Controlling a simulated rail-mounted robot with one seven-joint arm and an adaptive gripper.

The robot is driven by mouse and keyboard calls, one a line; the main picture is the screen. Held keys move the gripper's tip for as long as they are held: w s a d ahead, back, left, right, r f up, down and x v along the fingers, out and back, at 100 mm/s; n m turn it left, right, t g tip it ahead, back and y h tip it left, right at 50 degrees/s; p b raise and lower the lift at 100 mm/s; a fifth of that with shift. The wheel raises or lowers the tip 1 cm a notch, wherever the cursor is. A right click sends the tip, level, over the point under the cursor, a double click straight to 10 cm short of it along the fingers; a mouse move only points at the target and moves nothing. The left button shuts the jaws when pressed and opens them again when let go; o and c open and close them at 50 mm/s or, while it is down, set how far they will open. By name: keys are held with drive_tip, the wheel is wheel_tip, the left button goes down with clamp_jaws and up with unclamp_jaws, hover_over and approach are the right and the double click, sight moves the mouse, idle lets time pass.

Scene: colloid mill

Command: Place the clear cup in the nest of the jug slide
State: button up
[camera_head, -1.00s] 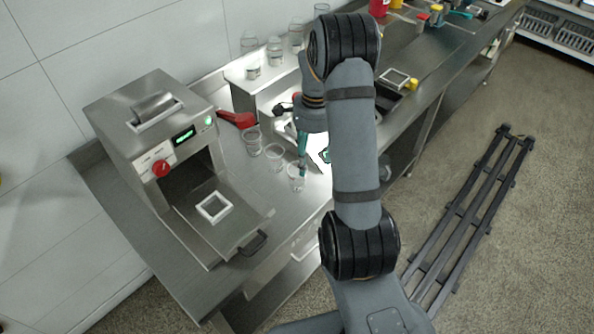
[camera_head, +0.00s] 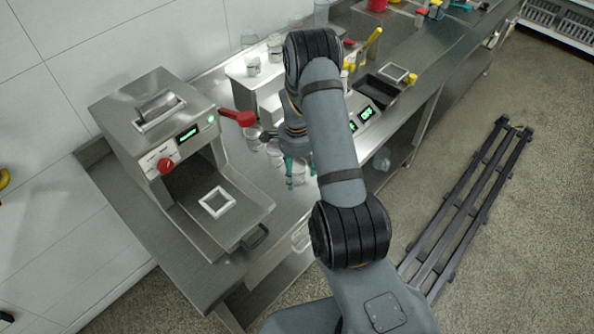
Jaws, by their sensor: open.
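The jug slide (camera_head: 205,225) is a steel tray pulled out of the front of the boxy machine, and its nest is a white square frame (camera_head: 204,204) that stands empty. My gripper (camera_head: 299,176) is open and points down, with teal fingers, over the counter to the right of the slide. A clear cup (camera_head: 299,169) shows between or just behind the fingers; I cannot tell whether they touch it. More clear cups (camera_head: 274,153) stand behind to the left, partly hidden by my wrist.
The machine (camera_head: 150,125) has a red knob (camera_head: 166,166), and a red-handled thing (camera_head: 238,117) lies beside it. A raised steel shelf (camera_head: 240,78) carries clear vessels. A black tray (camera_head: 377,90) and lit displays (camera_head: 366,113) are at the right. The counter between the slide and cups is clear.

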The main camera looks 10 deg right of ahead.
drive_tip(key=shift+c, duration=1.4)
drive_tip(key=c, duration=0.6)
drive_tip(key=shift+c, duration=0.3)
